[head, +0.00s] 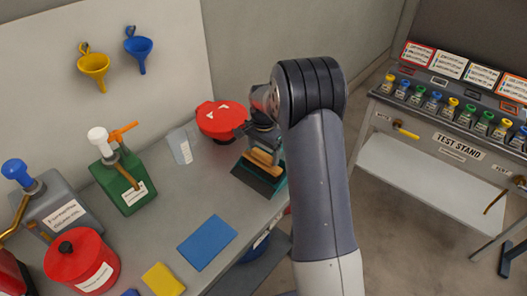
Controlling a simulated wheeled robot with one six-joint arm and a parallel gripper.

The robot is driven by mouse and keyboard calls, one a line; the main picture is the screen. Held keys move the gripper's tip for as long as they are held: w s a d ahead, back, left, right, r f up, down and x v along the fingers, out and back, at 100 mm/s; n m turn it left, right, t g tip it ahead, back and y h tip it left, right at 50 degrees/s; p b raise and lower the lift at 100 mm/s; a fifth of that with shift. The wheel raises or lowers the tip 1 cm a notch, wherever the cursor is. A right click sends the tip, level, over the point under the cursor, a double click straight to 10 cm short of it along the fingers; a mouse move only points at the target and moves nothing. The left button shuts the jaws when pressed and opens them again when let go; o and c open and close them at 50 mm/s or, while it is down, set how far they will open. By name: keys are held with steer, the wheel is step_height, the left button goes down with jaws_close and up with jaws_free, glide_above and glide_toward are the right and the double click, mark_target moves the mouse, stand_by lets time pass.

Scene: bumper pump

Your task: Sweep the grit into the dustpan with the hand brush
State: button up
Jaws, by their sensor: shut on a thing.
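My gripper (255,142) is low over the right part of the grey bench, partly hidden by my own arm. It is shut on what looks like the hand brush, whose tan wooden part (263,157) shows just below the jaws. Directly below is a dark, wide piece with a teal edge (257,179), near the bench's front edge. I cannot tell whether this is the brush's bristles or the dustpan. No grit can be made out at this size.
A red round item (216,121) and a pale grey labelled piece (184,147) lie left of the gripper. A green jug (124,184), a red can (83,262) and a blue mat (207,243) are further left. A test stand (456,144) is at right.

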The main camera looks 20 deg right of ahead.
steer(key=shift+r+p, duration=1.9)
steer(key=shift+r, duration=1.05)
steer(key=shift+s+f, duration=0.1)
steer(key=shift+f, duration=0.05)
